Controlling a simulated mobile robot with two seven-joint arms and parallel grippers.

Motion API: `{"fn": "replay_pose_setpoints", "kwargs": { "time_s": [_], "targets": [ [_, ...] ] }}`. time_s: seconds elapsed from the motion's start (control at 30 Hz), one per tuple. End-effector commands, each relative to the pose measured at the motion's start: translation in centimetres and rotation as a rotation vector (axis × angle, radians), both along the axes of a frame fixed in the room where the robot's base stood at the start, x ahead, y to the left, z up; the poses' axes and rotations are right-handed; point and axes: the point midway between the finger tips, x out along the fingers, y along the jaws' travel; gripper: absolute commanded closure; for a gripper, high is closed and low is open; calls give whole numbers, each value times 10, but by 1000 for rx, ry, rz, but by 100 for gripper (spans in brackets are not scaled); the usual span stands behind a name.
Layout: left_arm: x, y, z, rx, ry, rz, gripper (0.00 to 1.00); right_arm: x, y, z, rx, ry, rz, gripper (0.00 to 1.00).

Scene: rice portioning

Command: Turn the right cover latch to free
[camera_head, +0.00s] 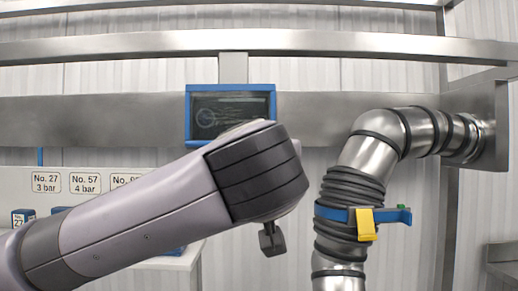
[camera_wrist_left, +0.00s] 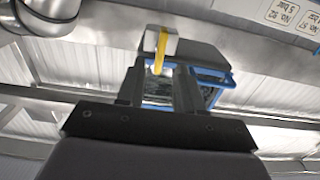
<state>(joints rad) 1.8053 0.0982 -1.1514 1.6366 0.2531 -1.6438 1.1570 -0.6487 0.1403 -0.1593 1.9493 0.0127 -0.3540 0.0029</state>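My left arm crosses the head view from the lower left, and its thick dark wrist (camera_head: 258,172) covers the middle of the scene. In the left wrist view the two dark fingers of my left gripper (camera_wrist_left: 158,88) stand apart with a gap between them. A silver block with a yellow strip (camera_wrist_left: 158,50) shows just beyond the fingertips, beside a dark housing (camera_wrist_left: 203,55). I cannot tell whether this is the right cover latch or whether the fingers touch it. The head view does not show it. My right gripper is not in view.
A blue-framed screen (camera_head: 230,110) hangs on the rail behind my arm. At right, a steel pipe (camera_head: 365,155) carries a blue clamp (camera_head: 335,213) with a yellow tab (camera_head: 366,225). A labelled white panel (camera_head: 108,183) stands at left.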

Motion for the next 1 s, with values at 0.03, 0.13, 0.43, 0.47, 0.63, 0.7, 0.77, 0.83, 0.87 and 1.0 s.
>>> {"fn": "replay_pose_setpoints", "kwargs": {
  "time_s": [0.03,0.13,0.43,0.47,0.63,0.7,0.77,0.83,0.87,1.0],
  "targets": [
    [9,1,4,0,2,3,64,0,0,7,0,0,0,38],
    [22,0,3,1,1,1,64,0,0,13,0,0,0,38],
    [36,0,0,0,1,-2,64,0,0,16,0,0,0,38],
    [36,0,0,-1,1,-2,64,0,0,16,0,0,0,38],
    [36,0,0,0,1,-2,83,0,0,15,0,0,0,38],
    [36,0,0,0,0,-2,100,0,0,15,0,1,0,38],
    [36,0,0,0,0,-2,100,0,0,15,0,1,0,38],
    [36,0,0,0,0,-2,100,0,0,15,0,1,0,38],
    [36,0,0,0,0,-2,100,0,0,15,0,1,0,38],
    [36,0,-1,9,1,-3,100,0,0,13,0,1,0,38]
  ]
}}
